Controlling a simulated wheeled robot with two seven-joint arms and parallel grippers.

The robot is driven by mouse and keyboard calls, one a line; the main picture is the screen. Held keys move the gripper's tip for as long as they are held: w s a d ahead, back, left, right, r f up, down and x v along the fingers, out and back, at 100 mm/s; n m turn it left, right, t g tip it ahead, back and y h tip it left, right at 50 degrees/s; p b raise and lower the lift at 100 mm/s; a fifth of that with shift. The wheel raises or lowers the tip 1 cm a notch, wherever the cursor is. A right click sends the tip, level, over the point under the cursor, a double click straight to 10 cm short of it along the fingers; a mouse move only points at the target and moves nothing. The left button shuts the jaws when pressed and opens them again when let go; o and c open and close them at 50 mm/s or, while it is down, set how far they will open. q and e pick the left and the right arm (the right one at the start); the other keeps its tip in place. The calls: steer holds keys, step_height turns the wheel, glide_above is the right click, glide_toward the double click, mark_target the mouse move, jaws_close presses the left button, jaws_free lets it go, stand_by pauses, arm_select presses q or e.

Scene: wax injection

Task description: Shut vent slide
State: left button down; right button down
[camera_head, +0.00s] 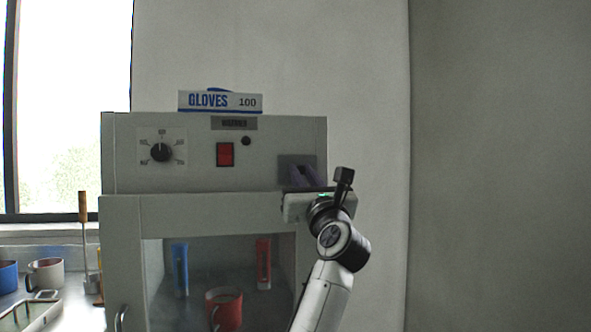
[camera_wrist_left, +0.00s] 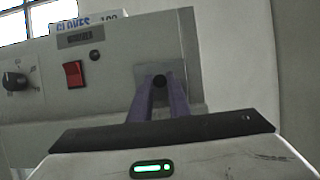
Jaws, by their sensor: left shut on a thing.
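The vent slide shows as a dark grey plate (camera_head: 286,160) at the right end of the warmer's upper front panel. It also shows in the left wrist view (camera_wrist_left: 142,73), with a small dark round knob (camera_wrist_left: 160,81) on it. My left gripper (camera_head: 305,175) reaches the plate from the front right. In the left wrist view its two purple fingers (camera_wrist_left: 160,86) are shut on the knob, one on each side. The gripper hides the right part of the plate in the head view. How far the slide is open cannot be told. My right gripper is not in view.
The grey warmer (camera_head: 200,205) carries a dial (camera_head: 162,152), a red switch (camera_head: 225,154) and a gloves box (camera_head: 220,101) on top. Behind its front window are a red mug (camera_head: 224,308) and blue and red tubes. Free room lies right of the cabinet.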

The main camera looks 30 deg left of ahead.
arm_select(q)
steer(key=shift+w+f, duration=0.1)
steer(key=shift+f, duration=0.2)
steer(key=c, duration=2.1)
jaws_free()
steer(key=o, duration=0.4)
steer(key=shift+o, duration=0.2)
steer(key=shift+r, duration=0.1)
steer(key=shift+d, duration=0.1)
steer(key=v, duration=1)
steer(key=shift+s+b, duration=0.25)
steer(key=shift+b, duration=0.2)
